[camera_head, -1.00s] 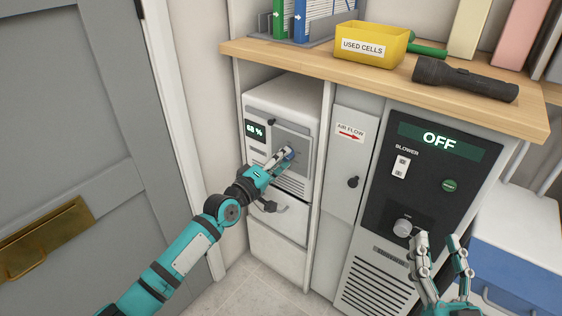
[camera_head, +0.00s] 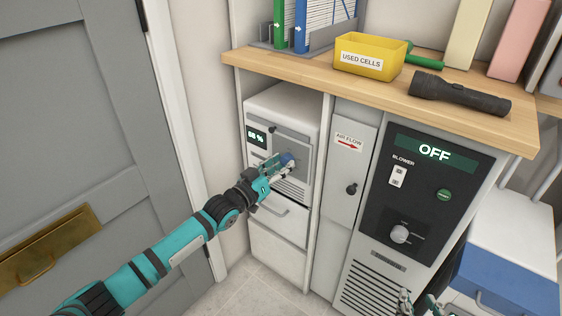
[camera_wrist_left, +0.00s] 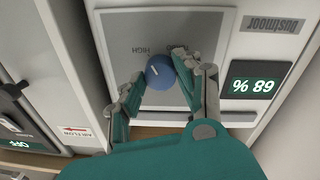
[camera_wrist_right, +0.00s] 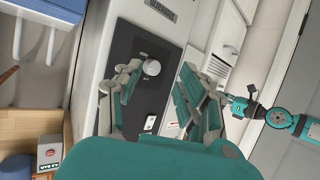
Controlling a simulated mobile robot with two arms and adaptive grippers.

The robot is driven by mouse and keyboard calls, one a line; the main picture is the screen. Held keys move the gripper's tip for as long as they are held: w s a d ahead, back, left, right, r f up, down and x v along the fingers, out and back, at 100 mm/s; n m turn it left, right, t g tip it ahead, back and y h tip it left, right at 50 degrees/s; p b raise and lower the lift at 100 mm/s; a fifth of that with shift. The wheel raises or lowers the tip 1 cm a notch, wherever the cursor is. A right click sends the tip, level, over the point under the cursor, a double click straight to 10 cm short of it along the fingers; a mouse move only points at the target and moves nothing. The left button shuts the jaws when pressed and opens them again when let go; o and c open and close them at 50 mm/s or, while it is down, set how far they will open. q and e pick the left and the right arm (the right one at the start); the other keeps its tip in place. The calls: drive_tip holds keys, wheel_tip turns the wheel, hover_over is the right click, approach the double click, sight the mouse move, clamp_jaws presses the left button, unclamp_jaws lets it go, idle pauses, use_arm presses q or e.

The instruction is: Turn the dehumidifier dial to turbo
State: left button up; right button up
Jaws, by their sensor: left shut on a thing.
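The dehumidifier (camera_head: 262,108) is the white unit under the shelf at the left, with a display (camera_head: 257,136) that reads 68 % in the left wrist view. Its blue dial (camera_wrist_left: 160,72) sits on a grey panel (camera_wrist_left: 216,28), and a white mark shows on the dial. The word HIGH is legible beside it; other lettering is partly hidden by a finger. My left gripper (camera_head: 286,165) is shut on the dial, one finger on each side. My right gripper (camera_wrist_right: 165,88) is open and empty, low at the right in front of the blower panel.
The blower panel (camera_head: 380,190) reads OFF and has a silver knob (camera_head: 400,234). A wooden shelf (camera_head: 300,68) above holds a yellow USED CELLS bin (camera_head: 385,70) and a black flashlight (camera_head: 460,95). A grey door (camera_head: 90,120) stands left. A blue-and-white box (camera_head: 515,290) is at right.

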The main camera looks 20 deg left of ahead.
use_arm(q)
drive_tip(key=m+p, duration=0.1)
drive_tip(key=m, duration=0.2)
drive_tip(key=shift+p, duration=0.35)
drive_tip(key=m+p, duration=0.2)
drive_tip(key=m, duration=0.1)
drive_tip(key=shift+m+g, duration=0.3)
drive_tip(key=m+p, duration=0.1)
drive_tip(key=m, duration=0.2)
drive_tip(key=shift+m+p, duration=0.3)
drive_tip(key=shift+a+m+p, duration=0.1)
drive_tip(key=shift+m+p, duration=0.2)
drive_tip(key=shift+m, duration=0.5)
use_arm(e)
drive_tip(key=s+d+f+g+h, duration=0.1)
drive_tip(key=s+d+f+g, duration=0.1)
drive_tip(key=s+f+g, duration=0.2)
drive_tip(key=s+d+f+g+h, duration=0.1)
drive_tip(key=s+d+f+g, duration=0.2)
drive_tip(key=s, duration=0.6)
drive_tip(key=shift+s+f+g+h, duration=0.15)
drive_tip(key=shift+f+g+h, duration=0.15)
drive_tip(key=shift+f+g, duration=0.95)
drive_tip(key=shift+r, duration=0.1)
use_arm(q)
drive_tip(key=o, duration=1.1)
drive_tip(key=shift+o, duration=0.2)
drive_tip(key=v, duration=1.2)
drive_tip(key=shift+r, duration=0.15)
